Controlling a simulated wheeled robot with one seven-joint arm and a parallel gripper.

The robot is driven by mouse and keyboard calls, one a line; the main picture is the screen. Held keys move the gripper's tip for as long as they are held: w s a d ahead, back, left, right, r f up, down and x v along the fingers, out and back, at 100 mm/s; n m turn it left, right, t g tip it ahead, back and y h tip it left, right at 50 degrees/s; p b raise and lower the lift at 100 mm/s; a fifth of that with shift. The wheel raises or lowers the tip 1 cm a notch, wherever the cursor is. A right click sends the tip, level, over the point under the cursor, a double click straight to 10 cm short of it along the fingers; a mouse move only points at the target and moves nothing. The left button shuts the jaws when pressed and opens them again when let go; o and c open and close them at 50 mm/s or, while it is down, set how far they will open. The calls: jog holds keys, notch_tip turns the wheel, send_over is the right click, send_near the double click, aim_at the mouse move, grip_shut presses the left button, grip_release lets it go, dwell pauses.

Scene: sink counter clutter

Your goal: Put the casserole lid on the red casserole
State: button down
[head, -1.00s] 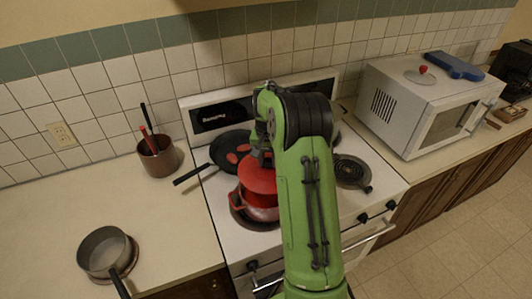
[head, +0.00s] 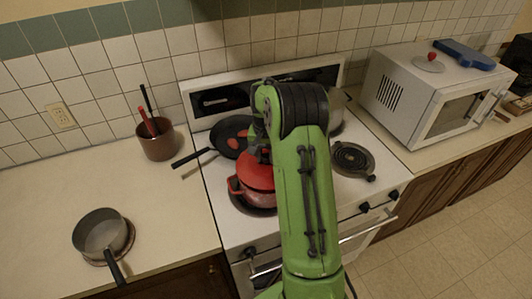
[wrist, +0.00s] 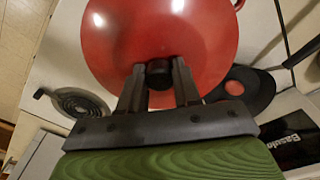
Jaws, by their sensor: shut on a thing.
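The red casserole (head: 262,200) stands on the front left burner of the stove, partly hidden by my arm. The red casserole lid (head: 252,176) is over its top, roughly level. I cannot tell whether it rests fully on the rim. My gripper (head: 264,153) is above the lid, its fingers mostly hidden by my arm in the head view. In the wrist view my gripper (wrist: 159,82) is shut on the black knob of the lid, and the lid (wrist: 150,30) fills the upper middle and hides most of the casserole.
A black pan (head: 229,134) is behind the casserole, its handle pointing left. A metal pot (head: 338,112) stands at the back right burner, partly behind my arm. The front right burner (head: 352,160) is bare. A microwave (head: 415,100) stands to the right; a saucepan (head: 100,232) is at left.

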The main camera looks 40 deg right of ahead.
aim_at(266, 158)
jog(key=shift+f+b, duration=0.4)
jog(key=shift+f, duration=0.5)
jog(key=shift+f, duration=0.2)
jog(key=c, duration=0.7)
grip_release()
jog(key=shift+r, duration=0.1)
jog(key=r, duration=1.5)
jog(key=shift+s+a+r+p, duration=0.3)
jog(key=shift+s+p, duration=0.05)
jog(key=shift+p, duration=0.05)
